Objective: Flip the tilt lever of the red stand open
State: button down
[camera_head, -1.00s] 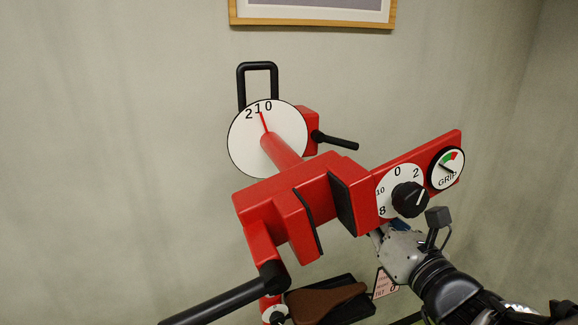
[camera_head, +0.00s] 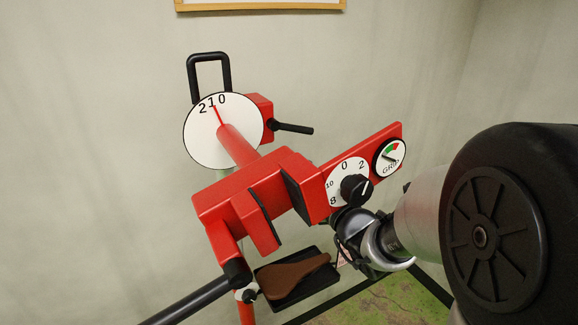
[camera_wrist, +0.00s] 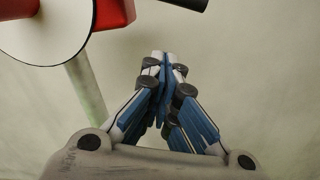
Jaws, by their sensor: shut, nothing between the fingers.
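The red stand (camera_head: 255,185) has a white tilt dial (camera_head: 205,145) marked 2, 1, 0 with a red pointer. The black tilt lever (camera_head: 292,127) sticks out rightward and slightly down from a red block beside the dial. In the wrist view, part of the dial (camera_wrist: 40,25), the red block (camera_wrist: 115,12) and a black piece that looks like the lever (camera_wrist: 187,3) show along the top edge. My gripper (camera_wrist: 165,58) is shut and empty, with its fingertips apart from and below that piece. In the head view, my arm comes from the right; its fingertips are hidden behind the stand's clamp panel.
A clamp panel carries a black knob (camera_head: 356,188) and a grip gauge (camera_head: 390,156), close to my arm. A black handle (camera_head: 190,298) points lower left. A tray (camera_head: 305,285) holds a brown saddle (camera_head: 292,275). The wall around the lever is bare.

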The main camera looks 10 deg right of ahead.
aim_at(306, 133)
jog(key=r, duration=0.1)
jog(key=w+r, duration=0.1)
jog(key=d+r, duration=0.1)
jog(key=r, duration=0.1)
jog(key=shift+w, duration=0.25)
jog(key=shift+w+d+r+n+b, duration=0.1)
jog(key=shift+d+r+n+b, duration=0.3)
jog(key=shift+n, duration=0.45)
jog(key=shift+w+d+r+n+b, duration=0.2)
jog(key=shift+r+n+b, duration=0.35)
jog(key=shift+n, duration=0.25)
jog(key=shift+w+d+r+n+b, duration=0.1)
jog(key=shift+d+r+n+b, duration=0.3)
jog(key=shift+n, duration=0.45)
jog(key=shift+a, duration=0.1)
